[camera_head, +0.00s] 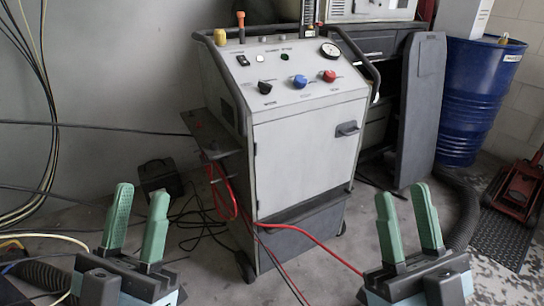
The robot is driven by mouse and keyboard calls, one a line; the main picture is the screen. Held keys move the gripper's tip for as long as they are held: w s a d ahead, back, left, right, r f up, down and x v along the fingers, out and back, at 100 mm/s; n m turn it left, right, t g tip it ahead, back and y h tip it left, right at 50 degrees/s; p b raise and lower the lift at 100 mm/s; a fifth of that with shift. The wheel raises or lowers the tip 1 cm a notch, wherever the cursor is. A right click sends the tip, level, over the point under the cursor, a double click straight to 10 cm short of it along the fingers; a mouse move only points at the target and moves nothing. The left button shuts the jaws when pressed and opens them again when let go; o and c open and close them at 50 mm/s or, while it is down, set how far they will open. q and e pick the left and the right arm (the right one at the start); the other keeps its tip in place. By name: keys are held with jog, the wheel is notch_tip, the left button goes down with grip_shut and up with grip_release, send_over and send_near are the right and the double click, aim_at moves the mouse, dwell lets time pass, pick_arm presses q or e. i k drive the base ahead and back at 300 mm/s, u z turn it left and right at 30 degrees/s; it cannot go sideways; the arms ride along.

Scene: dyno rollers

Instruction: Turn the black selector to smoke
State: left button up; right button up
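The black selector (265,87) is a small dark knob at the left of the row of knobs on the sloped panel of a grey cabinet (300,160). Its labels are too small to read. A blue knob (299,81) and a red knob (329,76) sit to its right. My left gripper (138,205) is at the lower left, its green fingers apart and empty. My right gripper (408,205) is at the lower right, also open and empty. Both are apart from the cabinet, in front of it and lower than the panel in the picture.
A round gauge (330,50) and a dark switch (243,60) are on the panel. A side shelf (212,138) juts from the cabinet's left, with red hose (283,228) below. A blue drum (474,100) and red jack (515,188) stand right. Black cables cross the left floor.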

aim_at(265, 87)
jog(key=z, duration=1.4)
jog(key=i, duration=0.6)
jog(key=u, duration=2.85)
